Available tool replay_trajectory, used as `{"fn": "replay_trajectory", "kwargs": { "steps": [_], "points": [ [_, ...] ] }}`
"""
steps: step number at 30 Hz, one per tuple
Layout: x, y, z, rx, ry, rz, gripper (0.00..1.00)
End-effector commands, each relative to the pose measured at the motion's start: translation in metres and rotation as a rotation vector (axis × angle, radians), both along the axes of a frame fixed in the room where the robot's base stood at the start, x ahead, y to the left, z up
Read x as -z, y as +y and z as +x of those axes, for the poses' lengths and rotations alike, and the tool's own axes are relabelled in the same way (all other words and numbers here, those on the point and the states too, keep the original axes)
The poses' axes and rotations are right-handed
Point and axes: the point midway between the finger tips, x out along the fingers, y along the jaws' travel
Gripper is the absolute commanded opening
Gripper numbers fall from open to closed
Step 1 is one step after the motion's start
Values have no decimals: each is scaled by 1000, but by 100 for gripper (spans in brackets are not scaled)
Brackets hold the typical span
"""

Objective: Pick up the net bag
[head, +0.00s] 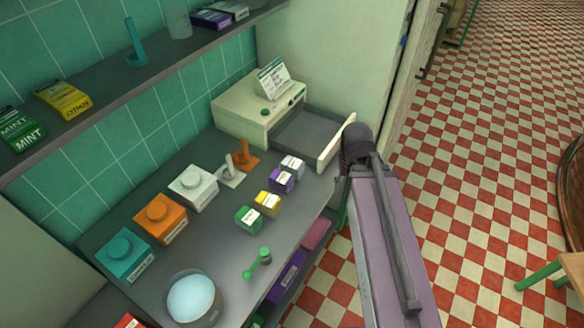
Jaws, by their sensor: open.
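I cannot make out a net bag in the head view. My arm reaches up the right of the picture, past the front edge of the grey counter (215,240). Its far joint is beside the open drawer (305,135) of a cream box (240,115). My gripper does not show. The part of the drawer that I can see looks empty.
Teal (125,255), orange (160,217) and white (192,187) canisters stand along the counter. Several small boxes, a green scoop (258,262) and a bowl (193,298) are in front. A lower shelf holds pink (316,233) and purple (287,277) packs. The checkered floor is mostly clear.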

Motion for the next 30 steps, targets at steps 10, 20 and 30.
{"fn": "replay_trajectory", "kwargs": {
  "steps": [10, 20, 30],
  "points": [
    [0, 6, 11, 78, 0, 0, 89],
    [-1, 26, 48, 441, 0, 0, 89],
    [-2, 57, 92, 922, -1, 2, 89]
  ]
}}
